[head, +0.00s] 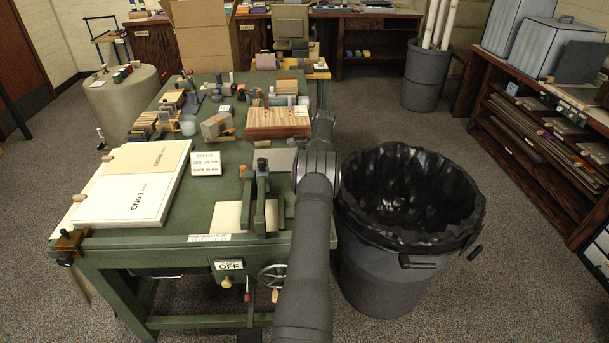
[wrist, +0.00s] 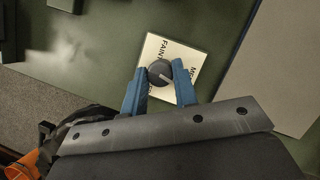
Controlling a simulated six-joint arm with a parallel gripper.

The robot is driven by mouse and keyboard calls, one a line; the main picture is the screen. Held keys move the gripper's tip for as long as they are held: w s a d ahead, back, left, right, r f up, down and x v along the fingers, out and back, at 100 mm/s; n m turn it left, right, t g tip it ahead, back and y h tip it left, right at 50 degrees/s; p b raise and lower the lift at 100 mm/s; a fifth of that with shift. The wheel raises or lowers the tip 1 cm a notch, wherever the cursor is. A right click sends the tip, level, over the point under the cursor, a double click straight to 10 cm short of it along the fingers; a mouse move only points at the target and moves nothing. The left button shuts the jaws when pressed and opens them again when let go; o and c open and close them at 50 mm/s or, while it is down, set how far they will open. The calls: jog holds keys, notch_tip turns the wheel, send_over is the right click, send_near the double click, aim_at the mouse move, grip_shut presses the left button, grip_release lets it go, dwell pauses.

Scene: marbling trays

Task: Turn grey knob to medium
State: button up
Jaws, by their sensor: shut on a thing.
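The grey knob (wrist: 157,73) sits on a pale label card (wrist: 189,62) in the wrist view. A light pointer line on the knob points to the lower right of the picture. In the head view I cannot make out the knob or the fingers; my arm covers that part of the green table.
The green table (head: 128,239) carries a white board marked "LONG" (head: 150,188), a wooden block set (head: 277,122) and many small tools. A lined bin (head: 385,285) stands close to the right of my arm. A grey panel (wrist: 275,75) lies right of the card.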

jog(key=shift+n+g, duration=0.3)
jog(key=shift+n, duration=0.8)
jog(key=shift+h, duration=0.3)
jog(key=o, duration=1)
notch_tip(320, 180, up, 4)
jog(key=shift+w+r, duration=0.1)
jog(key=s+d+r, duration=0.2)
jog(key=d, duration=0.1)
jog(key=s+d+r, duration=0.2)
jog(key=d, duration=0.1)
jog(key=s+d+r, duration=0.2)
jog(key=s+d, duration=0.1)
jog(key=shift+d+r, duration=0.2)
jog(key=shift+r, duration=0.2)
